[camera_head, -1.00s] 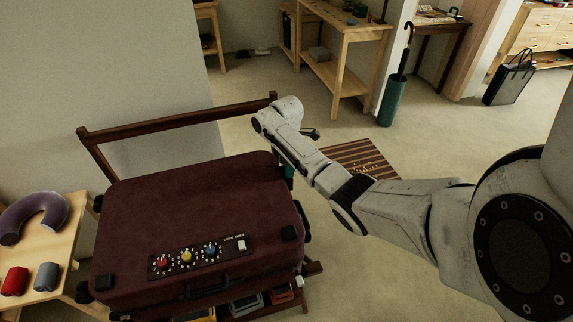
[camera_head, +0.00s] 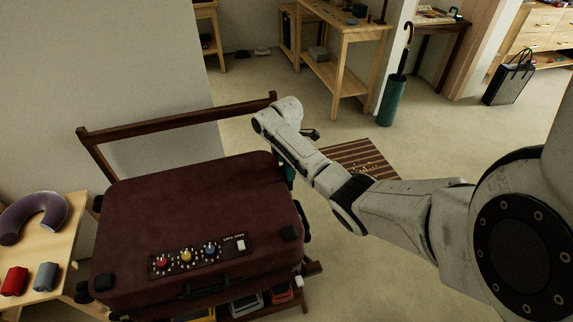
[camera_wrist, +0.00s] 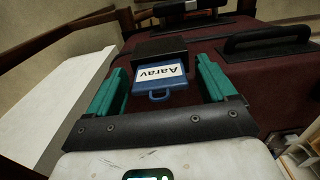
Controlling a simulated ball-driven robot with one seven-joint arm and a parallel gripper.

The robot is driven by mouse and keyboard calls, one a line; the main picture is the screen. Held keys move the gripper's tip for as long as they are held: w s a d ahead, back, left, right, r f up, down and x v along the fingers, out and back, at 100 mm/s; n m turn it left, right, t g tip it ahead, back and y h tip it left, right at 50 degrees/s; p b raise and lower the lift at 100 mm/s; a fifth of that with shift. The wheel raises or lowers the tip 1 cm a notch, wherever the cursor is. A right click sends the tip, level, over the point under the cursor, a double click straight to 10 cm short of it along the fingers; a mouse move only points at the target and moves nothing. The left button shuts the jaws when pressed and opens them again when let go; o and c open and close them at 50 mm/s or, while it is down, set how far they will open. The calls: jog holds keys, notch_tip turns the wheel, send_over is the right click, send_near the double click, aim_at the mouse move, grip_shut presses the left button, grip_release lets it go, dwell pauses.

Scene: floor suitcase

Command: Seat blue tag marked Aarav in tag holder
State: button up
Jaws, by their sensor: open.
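The blue tag (camera_wrist: 158,80) has a white label reading Aarav, upside down in the wrist view. Its far end meets the black tag holder (camera_wrist: 160,49) on the side of the maroon suitcase (camera_wrist: 225,44) and seems to be partly inside; how deep I cannot tell. Its loop end sticks out towards my gripper (camera_wrist: 162,72). The green fingers are open, one on each side of the tag, with visible gaps. In the head view the suitcase (camera_head: 200,215) lies on a wooden rack, and my arm and the suitcase hide the tag and most of my gripper.
A dial lock panel (camera_head: 198,257) is on the suitcase's top. A black handle (camera_wrist: 268,38) is on its side in the wrist view. A wooden side table (camera_head: 50,240) with a purple neck pillow (camera_head: 42,212) stands left. A striped mat (camera_head: 360,158) lies beyond my arm.

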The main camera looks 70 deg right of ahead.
notch_tip(320, 180, up, 12)
dwell(0.4)
dwell(0.5)
